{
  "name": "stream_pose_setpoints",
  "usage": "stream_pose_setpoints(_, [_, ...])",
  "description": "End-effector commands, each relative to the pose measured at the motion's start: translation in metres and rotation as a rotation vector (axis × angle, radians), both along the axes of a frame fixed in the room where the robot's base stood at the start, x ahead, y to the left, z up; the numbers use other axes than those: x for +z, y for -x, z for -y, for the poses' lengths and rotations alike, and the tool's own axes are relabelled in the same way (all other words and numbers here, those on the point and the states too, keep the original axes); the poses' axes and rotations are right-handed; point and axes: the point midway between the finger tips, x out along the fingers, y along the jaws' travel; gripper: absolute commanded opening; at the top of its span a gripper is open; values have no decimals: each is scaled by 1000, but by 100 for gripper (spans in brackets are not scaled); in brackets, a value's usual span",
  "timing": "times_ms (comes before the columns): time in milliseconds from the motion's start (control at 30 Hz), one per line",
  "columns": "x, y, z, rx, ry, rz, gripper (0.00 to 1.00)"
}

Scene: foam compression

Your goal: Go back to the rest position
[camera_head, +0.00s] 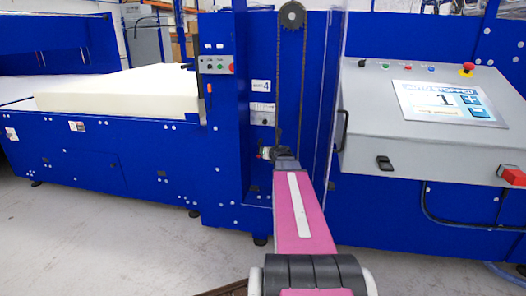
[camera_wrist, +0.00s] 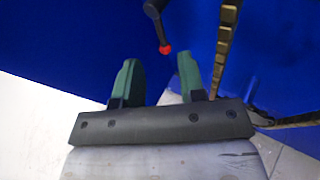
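My gripper shows in the wrist view (camera_wrist: 158,80) with two green fingers apart and nothing between them. Beyond the fingertips, a dark lever with a red tip (camera_wrist: 165,48) hangs in front of the blue machine, apart from the fingers. In the head view my pink arm reaches forward to the blue machine (camera_head: 220,130), and its far end hides most of what lies in front of it. My gripper's fingers cannot be made out there. A chain (camera_head: 278,80) runs down from a sprocket (camera_head: 291,14) above my arm.
A grey control box (camera_head: 365,100) with a screen (camera_head: 443,101), a red emergency button (camera_head: 467,69) and a red block (camera_head: 513,175) stands at the right. A cream foam block (camera_head: 115,92) lies on the machine bed at the left. The grey floor (camera_head: 100,245) at front left is clear.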

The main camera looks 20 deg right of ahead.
Motion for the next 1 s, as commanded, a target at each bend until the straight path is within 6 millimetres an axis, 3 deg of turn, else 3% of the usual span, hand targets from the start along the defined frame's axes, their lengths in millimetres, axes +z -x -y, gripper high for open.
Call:
stream_pose_setpoints(100, [3,9,0,-1,0,0,37])
stream_pose_setpoints(667, [4,8,-2,-22,-34,13,37])
stream_pose_setpoints(833, [7,7,-12,-166,-239,83,37])
stream_pose_setpoints(1000, [-2,16,-24,-422,-605,165,37])
